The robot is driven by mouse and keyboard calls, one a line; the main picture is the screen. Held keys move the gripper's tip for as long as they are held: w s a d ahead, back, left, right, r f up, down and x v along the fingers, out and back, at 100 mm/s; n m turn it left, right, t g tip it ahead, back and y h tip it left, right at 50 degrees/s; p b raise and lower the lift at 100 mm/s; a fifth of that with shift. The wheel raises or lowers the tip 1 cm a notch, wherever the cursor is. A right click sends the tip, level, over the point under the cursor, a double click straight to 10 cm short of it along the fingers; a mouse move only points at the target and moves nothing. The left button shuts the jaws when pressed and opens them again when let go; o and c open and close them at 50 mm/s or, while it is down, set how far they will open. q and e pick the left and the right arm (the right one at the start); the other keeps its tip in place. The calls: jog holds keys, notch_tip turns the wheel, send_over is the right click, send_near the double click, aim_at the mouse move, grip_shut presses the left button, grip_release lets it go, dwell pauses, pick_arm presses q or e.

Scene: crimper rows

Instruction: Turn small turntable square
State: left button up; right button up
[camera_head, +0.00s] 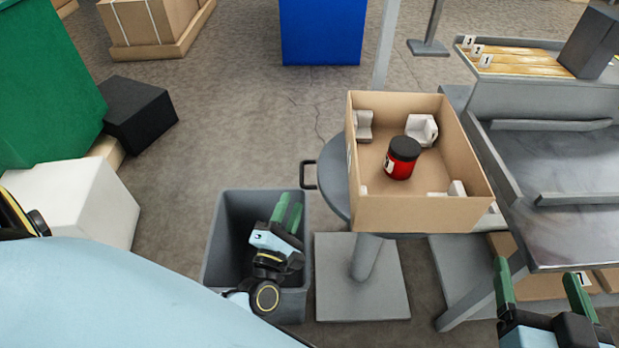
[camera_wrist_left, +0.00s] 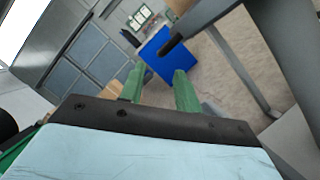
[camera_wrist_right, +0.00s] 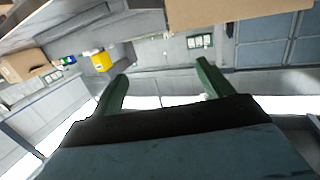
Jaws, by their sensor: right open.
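The small turntable (camera_head: 335,180) is a round grey top on a single post with a square base. A dark handle (camera_head: 308,175) sticks out from its left edge. An open cardboard box (camera_head: 405,213) stands on the top, slightly turned, holding a red jar with black lid (camera_head: 401,160) and several white foam corner pieces. My left gripper (camera_head: 289,208) is below and left of the handle, apart from it, with its green fingers parted and empty. The handle also shows in the left wrist view (camera_wrist_left: 172,44), beyond the fingertips. My right gripper (camera_head: 538,280) is open and empty at the lower right.
A grey bin (camera_head: 225,235) stands beneath my left gripper. A grey workbench (camera_head: 590,160) with sloping rails stands close to the right of the turntable. A blue box (camera_head: 320,32), a black box (camera_head: 138,112) and a white box (camera_head: 85,200) stand farther off on the floor.

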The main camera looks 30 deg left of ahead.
aim_at(302, 175)
pick_arm(q)
jog(key=b+x, duration=0.1)
jog(key=x, duration=0.7)
jog(key=shift+w+a+r, duration=0.1)
jog(key=shift+w, duration=0.35)
pick_arm(e)
notch_tip(302, 175, up, 7)
jog(key=a+t+y, duration=0.1)
jog(key=t, duration=0.3)
jog(key=shift+s+f+y, duration=0.2)
jog(key=shift+y, duration=0.1)
pick_arm(q)
grip_shut()
